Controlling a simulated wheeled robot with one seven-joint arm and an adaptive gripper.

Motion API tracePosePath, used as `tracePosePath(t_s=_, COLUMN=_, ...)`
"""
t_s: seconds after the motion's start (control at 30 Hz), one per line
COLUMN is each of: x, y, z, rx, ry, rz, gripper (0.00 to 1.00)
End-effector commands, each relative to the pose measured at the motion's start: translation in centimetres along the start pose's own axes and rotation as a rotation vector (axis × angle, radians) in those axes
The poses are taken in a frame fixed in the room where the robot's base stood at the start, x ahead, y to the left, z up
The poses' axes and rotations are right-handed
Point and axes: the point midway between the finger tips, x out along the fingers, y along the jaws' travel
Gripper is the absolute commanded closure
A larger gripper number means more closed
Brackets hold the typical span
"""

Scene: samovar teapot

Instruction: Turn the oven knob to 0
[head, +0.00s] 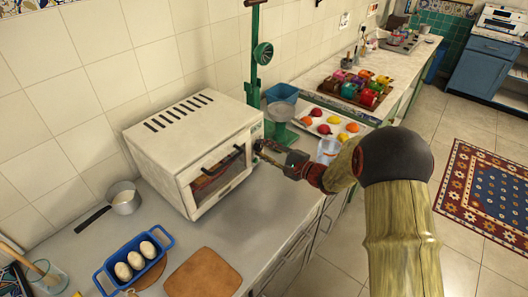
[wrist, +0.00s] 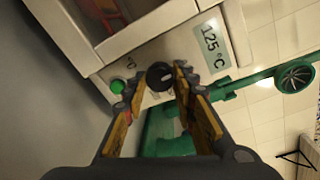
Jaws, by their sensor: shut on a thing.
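The white oven (head: 165,140) stands on the grey counter against the tiled wall, its glass door closed. My gripper (head: 260,147) is at the right end of the oven's front. In the wrist view my gripper (wrist: 159,86) has its two fingertips on either side of the small black oven knob (wrist: 160,74), shut on it. The display (wrist: 212,43) beside the knob reads 125 °C. A round green button or light (wrist: 117,87) sits on the other side of the knob. In the head view the knob is hidden by my gripper.
A green stand (head: 254,75) rises just right of the oven. A tray of fruit (head: 348,123) lies beyond it. A saucepan (head: 124,197), a blue egg holder (head: 127,268) and a brown board (head: 203,273) are at the left and front.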

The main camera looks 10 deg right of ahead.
Motion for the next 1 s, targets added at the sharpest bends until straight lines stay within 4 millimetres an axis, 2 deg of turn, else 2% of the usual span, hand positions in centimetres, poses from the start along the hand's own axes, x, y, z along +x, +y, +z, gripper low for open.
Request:
tracePosePath(t_s=0.3, x=0.00, y=-0.03, z=-0.01, rx=-0.001, ry=0.000, rz=0.000, gripper=0.98)
tracePosePath(t_s=0.33, x=0.00, y=-0.03, z=-0.01, rx=-0.001, ry=0.000, rz=0.000, gripper=0.72)
tracePosePath(t_s=0.63, x=0.00, y=0.00, z=-0.01, rx=0.000, ry=0.000, rz=0.000, gripper=0.55)
tracePosePath(t_s=1.0, x=-0.31, y=-0.02, z=-0.04, rx=0.000, ry=0.001, rz=0.000, gripper=0.54)
